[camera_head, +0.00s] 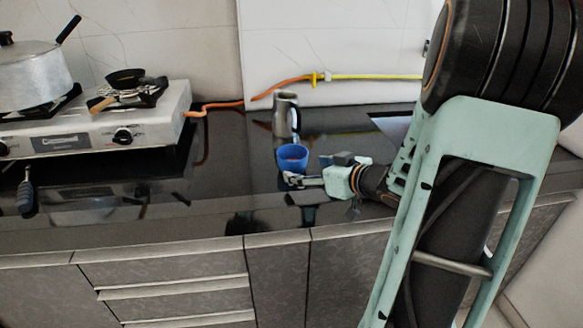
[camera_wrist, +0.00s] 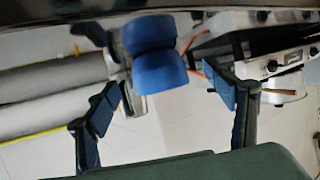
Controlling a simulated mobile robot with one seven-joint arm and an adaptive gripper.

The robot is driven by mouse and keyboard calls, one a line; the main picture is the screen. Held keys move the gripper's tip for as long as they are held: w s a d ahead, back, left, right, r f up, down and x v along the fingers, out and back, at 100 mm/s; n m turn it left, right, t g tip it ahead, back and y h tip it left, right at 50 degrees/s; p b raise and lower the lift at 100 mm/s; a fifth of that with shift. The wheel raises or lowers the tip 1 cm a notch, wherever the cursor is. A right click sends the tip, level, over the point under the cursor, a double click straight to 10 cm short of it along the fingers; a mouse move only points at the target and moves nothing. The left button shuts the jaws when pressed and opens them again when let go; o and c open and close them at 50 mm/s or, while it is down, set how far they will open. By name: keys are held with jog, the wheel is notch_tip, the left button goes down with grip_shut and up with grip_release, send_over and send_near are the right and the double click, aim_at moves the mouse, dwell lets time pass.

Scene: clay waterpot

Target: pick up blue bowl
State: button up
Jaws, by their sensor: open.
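The blue bowl (camera_head: 292,157) stands on the dark glossy counter, just in front of a metal mug. It also shows in the wrist view (camera_wrist: 160,74), between and beyond the two fingers, with its reflection above it in that picture. My gripper (camera_head: 305,171) is low over the counter, close to the right front of the bowl. In the wrist view my gripper (camera_wrist: 164,90) has its fingers spread apart and nothing held between them. One finger overlaps the bowl's lower front in the head view, so I cannot tell there whether they touch.
The metal mug (camera_head: 286,116) stands close behind the bowl. A white gas stove (camera_head: 85,132) with a pot (camera_head: 32,78) and a small black pan (camera_head: 125,77) is at the left. An orange hose (camera_head: 222,104) runs along the wall. The counter left of the bowl is clear.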

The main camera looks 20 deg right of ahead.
aim_at(301, 168)
jog(key=b+x, duration=0.1)
jog(key=x, duration=0.1)
jog(key=b+x, duration=0.1)
jog(key=x, duration=0.2)
jog(key=shift+d+f, duration=0.25)
jog(key=shift+w+b, duration=0.3)
jog(key=shift+w, duration=0.1)
jog(key=c, duration=1.3)
jog(key=shift+r, duration=0.15)
